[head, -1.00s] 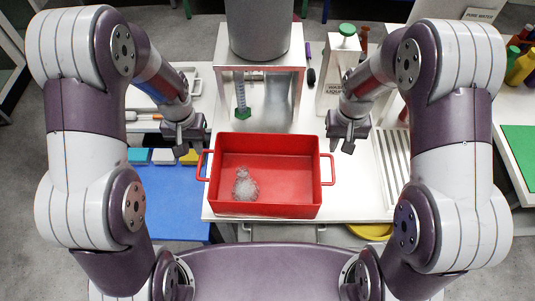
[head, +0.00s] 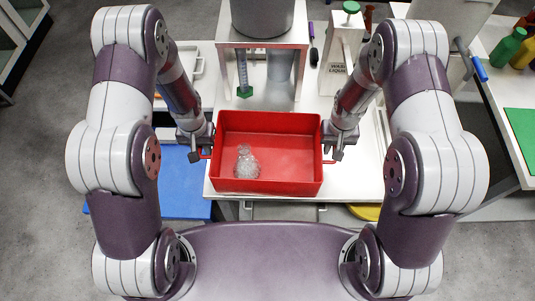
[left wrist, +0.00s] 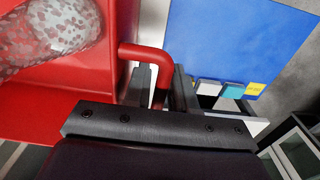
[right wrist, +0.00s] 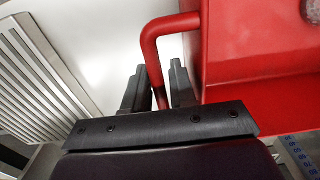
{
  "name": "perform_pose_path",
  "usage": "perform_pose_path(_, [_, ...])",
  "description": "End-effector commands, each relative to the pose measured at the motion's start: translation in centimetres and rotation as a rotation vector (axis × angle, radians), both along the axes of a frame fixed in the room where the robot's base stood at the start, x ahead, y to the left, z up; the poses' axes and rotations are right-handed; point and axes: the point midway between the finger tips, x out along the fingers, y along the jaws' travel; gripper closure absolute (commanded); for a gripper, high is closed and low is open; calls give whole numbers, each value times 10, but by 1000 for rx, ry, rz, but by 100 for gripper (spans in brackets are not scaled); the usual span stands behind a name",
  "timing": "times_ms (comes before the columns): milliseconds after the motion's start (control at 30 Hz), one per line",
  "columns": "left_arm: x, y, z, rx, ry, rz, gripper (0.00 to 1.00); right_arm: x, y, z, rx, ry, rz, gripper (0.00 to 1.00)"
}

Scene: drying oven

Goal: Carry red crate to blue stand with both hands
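The red crate (head: 268,188) sits level on the white table in the head view, with a clear speckled flask-like object (head: 246,163) inside at its left. My left gripper (head: 203,152) is at the crate's left handle; the left wrist view shows the handle (left wrist: 145,54) running down between its close-set fingers. My right gripper (head: 331,152) is at the right handle; the right wrist view shows the handle (right wrist: 165,27) between its fingers. Both appear shut on the handles. The blue stand (head: 178,185) is left of the table, partly behind my left arm; it also shows in the left wrist view (left wrist: 235,45).
Behind the crate stands a white frame (head: 300,60) with a green-based cylinder (head: 243,80). A white waste-liquid container (head: 341,50) stands back right. A ribbed white rack (right wrist: 40,65) lies right of the crate. Small coloured blocks (left wrist: 232,90) lie at the stand's edge.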

Motion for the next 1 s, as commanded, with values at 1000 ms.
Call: perform_pose_path(1000, [0, 0, 16, 0, -1, 0, 100, 1, 0, 16, 0, -2, 0, 100])
